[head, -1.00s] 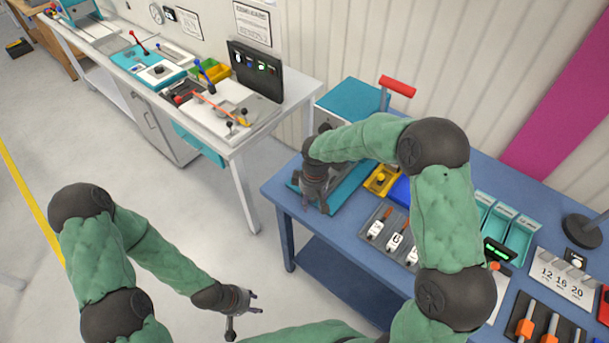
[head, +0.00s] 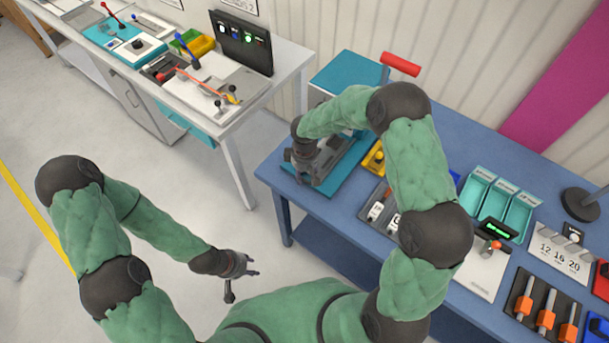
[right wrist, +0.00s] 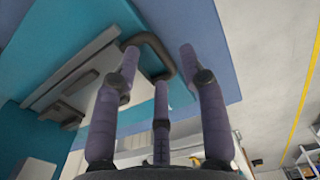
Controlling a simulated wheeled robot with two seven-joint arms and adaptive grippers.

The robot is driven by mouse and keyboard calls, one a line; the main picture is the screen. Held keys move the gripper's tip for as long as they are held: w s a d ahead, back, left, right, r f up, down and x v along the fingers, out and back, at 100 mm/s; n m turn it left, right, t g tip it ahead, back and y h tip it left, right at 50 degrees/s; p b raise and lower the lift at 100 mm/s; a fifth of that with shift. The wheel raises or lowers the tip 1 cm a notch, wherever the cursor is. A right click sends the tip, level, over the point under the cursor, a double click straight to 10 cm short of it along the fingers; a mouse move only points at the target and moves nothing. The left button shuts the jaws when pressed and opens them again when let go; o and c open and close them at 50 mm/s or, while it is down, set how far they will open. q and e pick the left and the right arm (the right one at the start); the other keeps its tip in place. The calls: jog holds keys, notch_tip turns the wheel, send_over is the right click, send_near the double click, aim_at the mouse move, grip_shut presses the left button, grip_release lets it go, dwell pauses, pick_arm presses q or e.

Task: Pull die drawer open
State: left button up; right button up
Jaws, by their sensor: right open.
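The press (head: 345,75) is a teal machine with a red-gripped lever (head: 400,63) at the left end of the blue table. The die drawer (right wrist: 85,72) shows in the right wrist view as a pale grey block with a dark U-shaped handle (right wrist: 152,40). My right gripper (head: 302,172) is at the press's front, largely hiding the drawer in the head view. In the right wrist view my right gripper (right wrist: 158,62) is open, with its fingers spread around the handle region; contact is unclear. My left gripper (head: 248,268) hangs over the floor, away from the press.
The blue table (head: 335,207) also carries a yellow block (head: 374,158), teal bins (head: 495,207) and orange-handled tools (head: 546,318). A white bench (head: 285,62) stands to the left. Open floor lies between the bench and my left arm.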

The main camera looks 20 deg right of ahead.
jog(key=shift+f, duration=0.75)
grip_shut()
jog(key=s+a+b, duration=0.3)
jog(key=s+a, duration=0.4)
jog(key=a, duration=0.3)
jog(key=shift+s, duration=0.35)
grip_release()
